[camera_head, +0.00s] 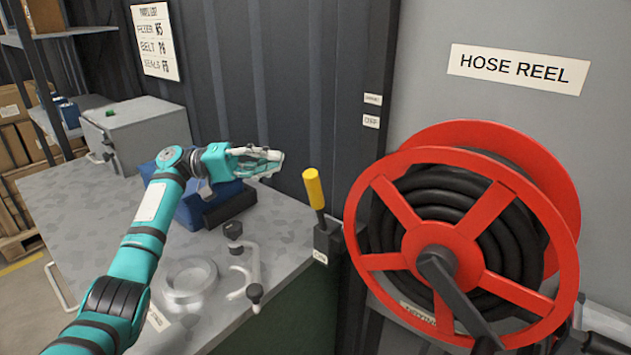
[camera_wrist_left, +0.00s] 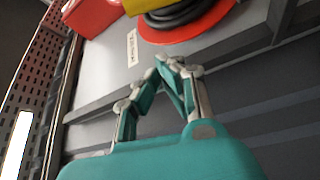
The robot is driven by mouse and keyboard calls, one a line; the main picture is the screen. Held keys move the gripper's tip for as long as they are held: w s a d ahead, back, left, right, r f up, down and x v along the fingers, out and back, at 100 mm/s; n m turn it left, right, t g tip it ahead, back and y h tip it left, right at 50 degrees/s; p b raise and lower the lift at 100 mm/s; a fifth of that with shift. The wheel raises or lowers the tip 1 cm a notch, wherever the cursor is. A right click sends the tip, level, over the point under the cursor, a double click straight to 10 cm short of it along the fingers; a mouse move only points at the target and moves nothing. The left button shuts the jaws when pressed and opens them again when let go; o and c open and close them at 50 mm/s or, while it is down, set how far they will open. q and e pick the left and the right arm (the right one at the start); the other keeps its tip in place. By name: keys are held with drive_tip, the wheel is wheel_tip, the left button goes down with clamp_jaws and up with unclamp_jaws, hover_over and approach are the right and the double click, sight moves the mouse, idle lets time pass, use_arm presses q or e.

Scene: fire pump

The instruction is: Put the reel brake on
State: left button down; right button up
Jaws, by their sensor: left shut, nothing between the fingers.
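The reel brake lever has a yellow handle (camera_head: 314,188) and stands close to upright, leaning slightly left, on a dark base (camera_head: 327,240) left of the red hose reel (camera_head: 460,235). A small label on the base seems to read ON. An OFF label (camera_head: 371,121) is on the wall above. My left gripper (camera_head: 275,162) is shut and empty, left of the handle's top and apart from it in the head view. The left wrist view shows its fingertips together (camera_wrist_left: 170,62), with the reel (camera_wrist_left: 190,25) beyond. My right gripper is not seen.
A grey workbench (camera_head: 95,215) carries a blue case (camera_head: 205,205), a grey box (camera_head: 135,125), a metal ring (camera_head: 189,281) and a pale bent pipe piece (camera_head: 248,270). The reel's dark crank (camera_head: 450,290) sticks out toward me. A ribbed dark wall is behind.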

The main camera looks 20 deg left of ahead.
sight(311, 173)
use_arm(q)
drive_tip(key=d+p, duration=0.1)
drive_tip(key=d, duration=0.2)
drive_tip(key=s+d+p, duration=0.1)
drive_tip(key=d+p, duration=0.1)
drive_tip(key=d, duration=0.1)
drive_tip(key=d+p, duration=0.2)
drive_tip(key=d, duration=0.1)
drive_tip(key=shift+s+d+f, duration=0.15)
drive_tip(key=shift+s, duration=0.25)
idle(0.4)
